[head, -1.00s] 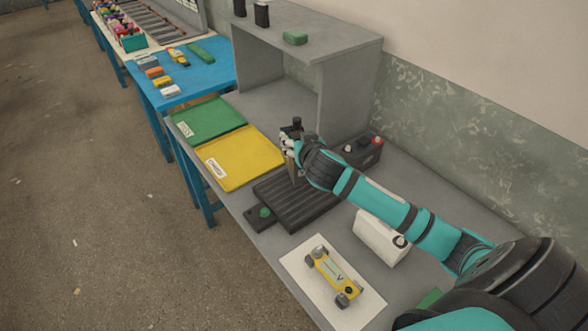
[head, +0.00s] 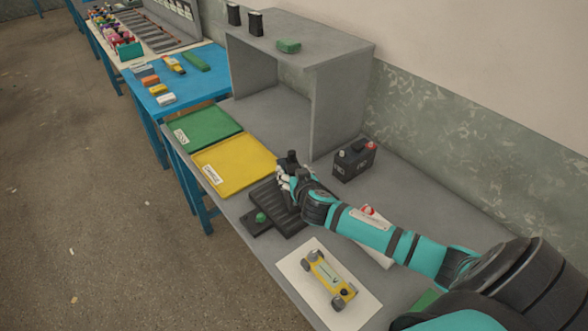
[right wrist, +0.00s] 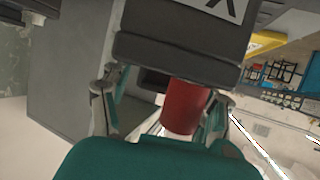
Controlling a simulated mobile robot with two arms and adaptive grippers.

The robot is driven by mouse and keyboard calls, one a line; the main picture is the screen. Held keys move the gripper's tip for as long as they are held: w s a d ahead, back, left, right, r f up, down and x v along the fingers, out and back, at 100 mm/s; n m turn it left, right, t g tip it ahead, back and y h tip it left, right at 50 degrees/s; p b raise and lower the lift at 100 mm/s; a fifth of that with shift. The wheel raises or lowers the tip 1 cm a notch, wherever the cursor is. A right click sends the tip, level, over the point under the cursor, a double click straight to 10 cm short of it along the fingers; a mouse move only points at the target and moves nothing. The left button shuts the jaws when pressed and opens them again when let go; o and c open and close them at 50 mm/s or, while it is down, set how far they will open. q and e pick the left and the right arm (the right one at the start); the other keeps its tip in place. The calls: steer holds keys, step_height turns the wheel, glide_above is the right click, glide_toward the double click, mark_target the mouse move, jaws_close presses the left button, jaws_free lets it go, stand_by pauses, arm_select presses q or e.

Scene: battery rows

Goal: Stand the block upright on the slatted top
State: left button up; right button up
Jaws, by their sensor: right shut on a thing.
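The slatted top (head: 270,197) is a dark ribbed plate on the grey bench, in front of the yellow tray. My right gripper (head: 284,178) is over its far right part, and the wrist hides some of the slats. In the right wrist view a dark block (right wrist: 180,50) with a pale mark at its upper edge and a red round post (right wrist: 184,108) sits at the fingers of my right gripper (right wrist: 163,100), which is shut on it. In the head view the block is mostly hidden, so its tilt and any contact with the slats cannot be told. My left gripper is not in view.
A black battery (head: 354,161) with a red cap stands behind my arm. A grey shelf (head: 343,95) rises at the back. Yellow (head: 235,168) and green (head: 205,128) trays lie to the left. A yellow toy car (head: 329,279) lies on a white sheet at the front.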

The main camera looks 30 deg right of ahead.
steer(key=shift+r, duration=0.2)
steer(key=o, duration=1.4)
steer(key=shift+s+f, duration=0.1)
steer(key=shift+f, duration=0.15)
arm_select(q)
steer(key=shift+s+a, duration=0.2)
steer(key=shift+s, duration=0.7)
arm_select(e)
steer(key=o, duration=0.3)
steer(key=shift+a+r, duration=0.1)
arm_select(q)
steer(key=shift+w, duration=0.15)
arm_select(e)
steer(key=shift+s+a, duration=0.1)
steer(key=shift+s, duration=0.25)
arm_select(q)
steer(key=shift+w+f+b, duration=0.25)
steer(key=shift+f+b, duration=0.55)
arm_select(e)
steer(key=v, duration=1.1)
steer(key=shift+s+r, duration=0.1)
steer(key=shift+r, duration=0.15)
